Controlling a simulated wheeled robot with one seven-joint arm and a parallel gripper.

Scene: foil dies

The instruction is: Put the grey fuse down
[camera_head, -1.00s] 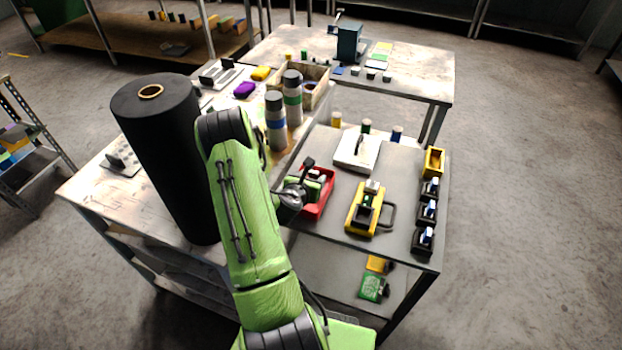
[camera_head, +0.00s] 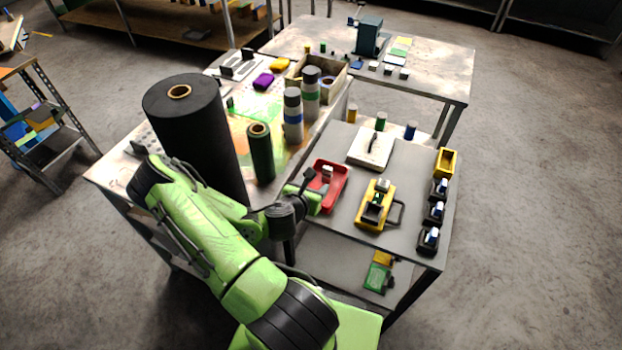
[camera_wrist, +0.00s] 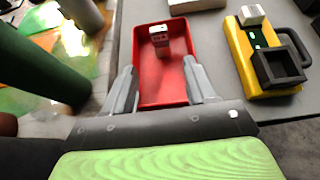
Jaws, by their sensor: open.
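The grey fuse (camera_wrist: 160,38) stands in the red tray (camera_wrist: 150,92), toward its far end, with a pale top. It also shows in the head view as a small pale block (camera_head: 327,172) in the red tray (camera_head: 344,180). My gripper (camera_wrist: 161,68) is open and empty, its two grey fingers apart over the tray's near end. The fuse is beyond the fingertips and apart from them. In the head view my gripper (camera_head: 316,188) is at the tray's near left side, its fingers hard to make out.
A yellow tester (camera_head: 376,206) with a black socket and handle stands right of the tray. A white device (camera_head: 371,147) is behind. Black holders (camera_head: 433,213) line the right edge. Dark rolls (camera_head: 184,130) and upright cylinders (camera_head: 292,115) stand on the left table.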

